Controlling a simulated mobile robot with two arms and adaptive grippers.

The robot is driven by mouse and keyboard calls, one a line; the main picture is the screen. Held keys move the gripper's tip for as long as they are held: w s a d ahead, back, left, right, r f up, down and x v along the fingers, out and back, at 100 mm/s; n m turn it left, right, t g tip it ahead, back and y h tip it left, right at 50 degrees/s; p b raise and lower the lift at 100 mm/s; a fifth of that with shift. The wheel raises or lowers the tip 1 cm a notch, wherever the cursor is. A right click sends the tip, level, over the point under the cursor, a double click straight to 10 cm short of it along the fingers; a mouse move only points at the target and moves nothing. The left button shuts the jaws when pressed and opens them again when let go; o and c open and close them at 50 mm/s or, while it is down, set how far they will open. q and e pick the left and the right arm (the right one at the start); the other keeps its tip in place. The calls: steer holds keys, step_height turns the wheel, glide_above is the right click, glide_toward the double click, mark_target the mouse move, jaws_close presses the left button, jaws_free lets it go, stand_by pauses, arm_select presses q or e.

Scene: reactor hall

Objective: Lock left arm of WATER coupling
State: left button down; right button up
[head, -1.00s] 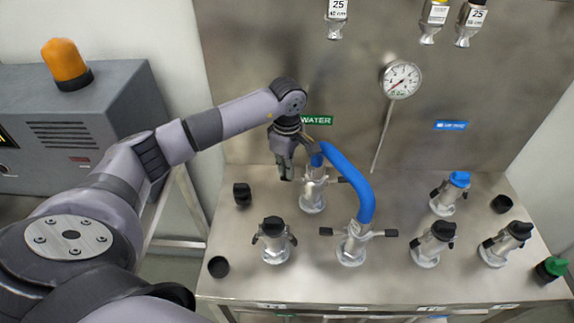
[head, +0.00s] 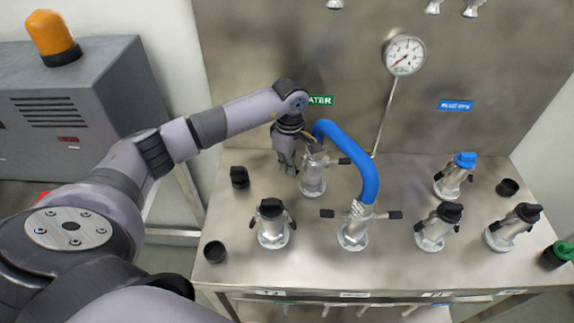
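The WATER coupling (head: 312,176) is a metal fitting standing on the steel bench, below the green WATER label (head: 320,100), which my arm partly covers. A blue hose (head: 352,152) arches from its top to a second coupling (head: 354,228) in front. Its right lever (head: 344,161) sticks out to the right. Its left lever is hidden behind my gripper. My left gripper (head: 288,168) points down close against the left side of the WATER coupling. Its fingers look close together, but I cannot tell whether they hold the lever. My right gripper is not in view.
A capped coupling (head: 272,222) stands front left, and several capped ones stand to the right, including one with a blue cap (head: 464,160). Loose black caps (head: 240,177) lie at the left. A pressure gauge (head: 404,54) hangs on a thin stem behind the hose.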

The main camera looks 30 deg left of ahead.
arm_select(q)
step_height(320, 180, up, 7)
steer(key=a+p, duration=0.1)
steer(key=p, duration=0.3)
steer(key=shift+s, duration=0.3)
